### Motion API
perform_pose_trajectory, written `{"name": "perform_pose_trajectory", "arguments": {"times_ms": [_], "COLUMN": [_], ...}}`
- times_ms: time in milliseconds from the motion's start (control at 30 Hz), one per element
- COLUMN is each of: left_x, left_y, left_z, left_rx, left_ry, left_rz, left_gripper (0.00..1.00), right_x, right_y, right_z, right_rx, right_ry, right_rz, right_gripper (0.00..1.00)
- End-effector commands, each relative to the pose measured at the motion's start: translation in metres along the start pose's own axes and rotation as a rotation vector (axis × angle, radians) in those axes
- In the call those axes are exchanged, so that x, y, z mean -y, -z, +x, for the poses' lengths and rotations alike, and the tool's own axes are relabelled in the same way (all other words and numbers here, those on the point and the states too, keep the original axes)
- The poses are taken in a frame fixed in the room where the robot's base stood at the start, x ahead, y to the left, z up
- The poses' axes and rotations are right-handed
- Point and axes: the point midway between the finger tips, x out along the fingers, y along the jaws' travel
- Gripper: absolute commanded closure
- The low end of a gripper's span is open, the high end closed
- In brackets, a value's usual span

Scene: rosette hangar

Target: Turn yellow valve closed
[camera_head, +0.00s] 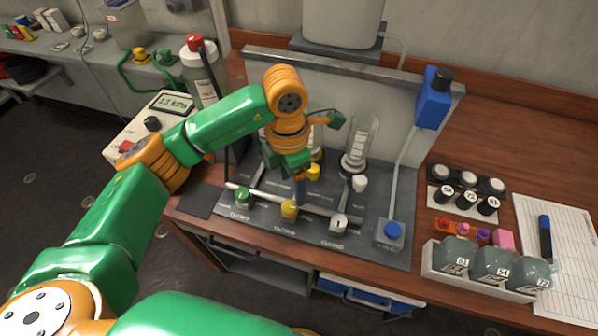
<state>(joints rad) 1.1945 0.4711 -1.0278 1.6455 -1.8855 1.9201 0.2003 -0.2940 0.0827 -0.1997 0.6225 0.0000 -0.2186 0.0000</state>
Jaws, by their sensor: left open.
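A dark panel (372,212) on the wooden bench carries a row of knobs along a grey pipe. The yellow valve knob (289,209) is in the middle of the row, between a green knob (242,195) and a white knob (338,222). A second yellow part (314,172) shows farther back on the panel. My left gripper (301,190) points down just behind and right of the front yellow knob. It is open; the arm hides part of the panel, and I cannot tell whether the fingers touch anything. My right gripper is not in view.
A blue knob (392,230) is at the panel's right. A glass tube (359,140) stands behind the pipe. A gauge box (150,120) and a red-capped bottle (200,75) are at left. A white rack with jars (440,268) and a paper sheet (565,240) are at right.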

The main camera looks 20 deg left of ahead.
Motion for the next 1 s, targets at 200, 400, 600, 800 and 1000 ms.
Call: {"name": "perform_pose_trajectory", "arguments": {"times_ms": [200,400,600,800,1000], "left_x": [-0.005,-0.005,-0.006,-0.005,-0.005], "left_y": [0.006,0.005,0.005,0.005,0.005], "left_z": [0.028,0.062,0.069,0.069,0.069], "left_rx": [-0.025,-0.022,-0.018,-0.017,-0.018], "left_ry": [-0.018,-0.018,-0.019,-0.018,-0.017], "left_rz": [-0.009,-0.007,-0.006,-0.005,-0.005], "left_gripper": [0.28,0.28,0.28,0.58,1.00], "right_x": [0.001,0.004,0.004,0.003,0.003], "right_y": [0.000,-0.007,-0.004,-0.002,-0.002], "right_z": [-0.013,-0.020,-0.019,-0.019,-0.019], "right_rx": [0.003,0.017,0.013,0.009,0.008], "right_ry": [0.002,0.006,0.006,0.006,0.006], "right_rz": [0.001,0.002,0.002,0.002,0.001], "right_gripper": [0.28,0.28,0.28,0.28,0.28]}}
